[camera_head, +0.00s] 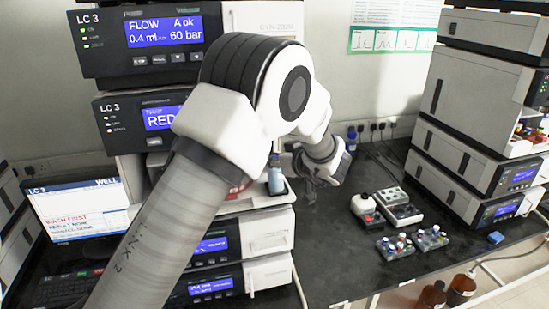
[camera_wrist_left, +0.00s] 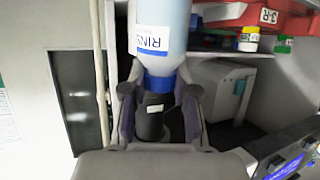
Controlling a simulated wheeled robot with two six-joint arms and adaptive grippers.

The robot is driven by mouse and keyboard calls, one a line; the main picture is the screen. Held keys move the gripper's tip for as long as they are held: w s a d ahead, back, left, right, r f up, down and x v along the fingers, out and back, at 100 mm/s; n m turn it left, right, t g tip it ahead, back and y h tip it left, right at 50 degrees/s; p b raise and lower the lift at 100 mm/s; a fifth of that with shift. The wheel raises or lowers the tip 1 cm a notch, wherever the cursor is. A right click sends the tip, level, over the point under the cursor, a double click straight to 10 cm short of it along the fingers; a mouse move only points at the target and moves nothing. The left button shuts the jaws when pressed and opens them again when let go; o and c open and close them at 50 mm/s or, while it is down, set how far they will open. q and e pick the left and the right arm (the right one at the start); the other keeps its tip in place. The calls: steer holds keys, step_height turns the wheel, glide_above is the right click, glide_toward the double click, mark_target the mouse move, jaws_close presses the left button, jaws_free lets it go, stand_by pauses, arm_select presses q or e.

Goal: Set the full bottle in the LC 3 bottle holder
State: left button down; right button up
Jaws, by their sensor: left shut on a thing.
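A pale blue bottle (camera_head: 276,181) with a darker blue cap is at the right front of the LC 3 stack's open shelf (camera_head: 262,201). In the left wrist view the bottle (camera_wrist_left: 163,22) shows a white label reading "RINS" and a blue collar at the cap end. My left gripper (camera_wrist_left: 158,112) is shut on the bottle at its cap end, one finger on each side. In the head view this gripper (camera_head: 296,164) reaches the bottle from the right. The holder under the bottle is not clearly seen, so I cannot tell whether the base is seated. My right gripper is out of view.
LC 3 modules (camera_head: 150,40) rise above the shelf, and more modules are below it. A red rack (camera_wrist_left: 290,15) is close beside the bottle. Vial racks (camera_head: 397,246) and small devices (camera_head: 400,207) stand on the black bench. Another stack (camera_head: 470,150) stands at right.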

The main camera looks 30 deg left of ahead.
arm_select(q)
steer(key=shift+f, duration=0.1)
stand_by(0.3)
steer(key=c, duration=0.8)
jaws_free()
